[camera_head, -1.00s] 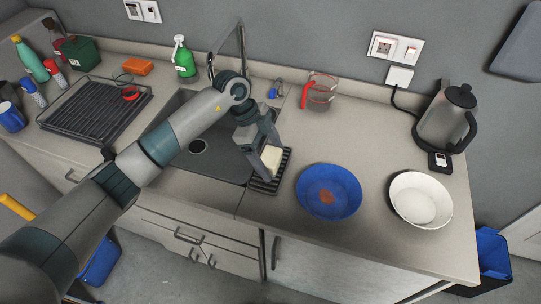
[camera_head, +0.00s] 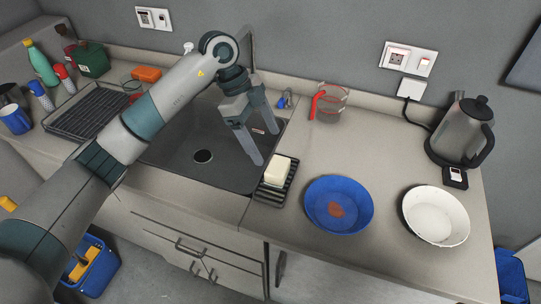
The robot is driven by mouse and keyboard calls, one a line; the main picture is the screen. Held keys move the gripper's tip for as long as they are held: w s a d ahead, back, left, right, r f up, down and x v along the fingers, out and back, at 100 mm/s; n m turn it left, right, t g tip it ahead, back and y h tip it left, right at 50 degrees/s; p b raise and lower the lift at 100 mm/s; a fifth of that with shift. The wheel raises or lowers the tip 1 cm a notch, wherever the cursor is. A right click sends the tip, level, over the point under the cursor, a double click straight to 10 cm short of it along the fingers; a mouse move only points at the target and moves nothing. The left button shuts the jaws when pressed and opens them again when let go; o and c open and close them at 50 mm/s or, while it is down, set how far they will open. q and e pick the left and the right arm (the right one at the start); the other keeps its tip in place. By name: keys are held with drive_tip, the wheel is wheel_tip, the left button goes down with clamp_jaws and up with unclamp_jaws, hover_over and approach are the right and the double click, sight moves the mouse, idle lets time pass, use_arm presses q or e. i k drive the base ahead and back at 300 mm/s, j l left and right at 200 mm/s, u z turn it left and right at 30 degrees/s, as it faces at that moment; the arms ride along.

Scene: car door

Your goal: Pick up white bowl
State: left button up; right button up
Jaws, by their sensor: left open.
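The white bowl (camera_head: 436,215) sits upright on the right part of the counter, with a dark chipped-looking rim. It looks empty. My left gripper (camera_head: 264,146) is open with nothing between its fingers. It hangs over the right side of the sink, well to the left of the white bowl. The blue bowl stands between them. My right gripper is not in view.
A blue bowl (camera_head: 339,205) with a reddish patch inside stands just left of the white bowl. A sponge or soap block (camera_head: 277,171) lies on a dark rack (camera_head: 273,191). A kettle (camera_head: 464,132) and a clear measuring jug (camera_head: 330,103) stand behind. The counter between jug and kettle is clear.

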sight(434, 215)
drive_tip(key=z, duration=1.35)
